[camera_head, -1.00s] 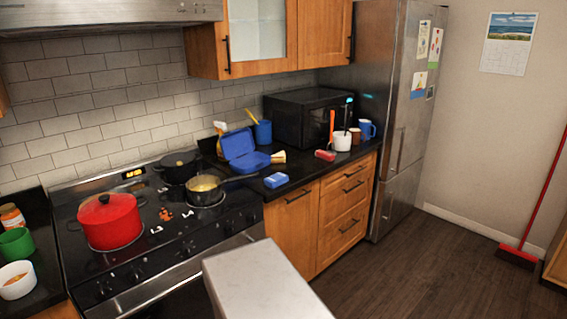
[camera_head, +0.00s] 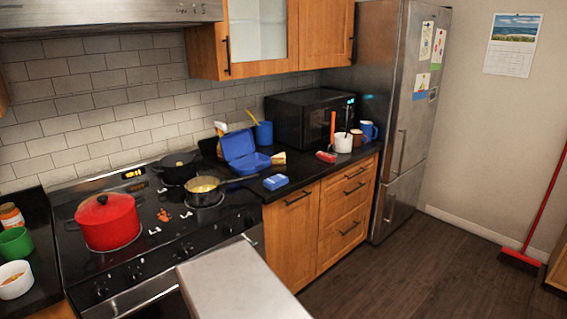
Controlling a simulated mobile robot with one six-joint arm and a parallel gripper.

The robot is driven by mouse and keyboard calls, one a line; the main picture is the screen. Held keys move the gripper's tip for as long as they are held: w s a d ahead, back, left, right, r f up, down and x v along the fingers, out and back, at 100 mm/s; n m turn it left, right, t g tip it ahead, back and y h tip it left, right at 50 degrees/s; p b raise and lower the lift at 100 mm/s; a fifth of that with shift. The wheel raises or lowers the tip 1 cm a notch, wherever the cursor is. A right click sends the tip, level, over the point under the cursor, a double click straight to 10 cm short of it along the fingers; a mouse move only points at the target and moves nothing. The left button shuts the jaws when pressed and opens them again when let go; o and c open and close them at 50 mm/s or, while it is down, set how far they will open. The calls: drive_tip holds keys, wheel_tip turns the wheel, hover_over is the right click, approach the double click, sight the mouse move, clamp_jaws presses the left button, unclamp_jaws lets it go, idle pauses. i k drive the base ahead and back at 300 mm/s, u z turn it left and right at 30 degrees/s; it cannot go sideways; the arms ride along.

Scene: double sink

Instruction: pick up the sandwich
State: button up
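The sandwich (camera_head: 278,158) appears to be the small pale tan wedge on the black counter. It stands just right of the open blue lunch box (camera_head: 244,155), apart from or barely touching it; I cannot tell which. It is small in the head view, so its filling is unclear. My gripper is not in view.
A small blue box (camera_head: 276,182) lies in front of the sandwich, and a red item (camera_head: 326,157) lies to its right. A pan (camera_head: 203,188) has its handle pointing toward the lunch box. A pale flat-topped block (camera_head: 238,281) fills the bottom foreground.

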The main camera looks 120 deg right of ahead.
sight(281, 158)
drive_tip(key=k, duration=2.6)
drive_tip(key=z, duration=3.1)
drive_tip(key=i, duration=0.15)
drive_tip(key=u, duration=1.5)
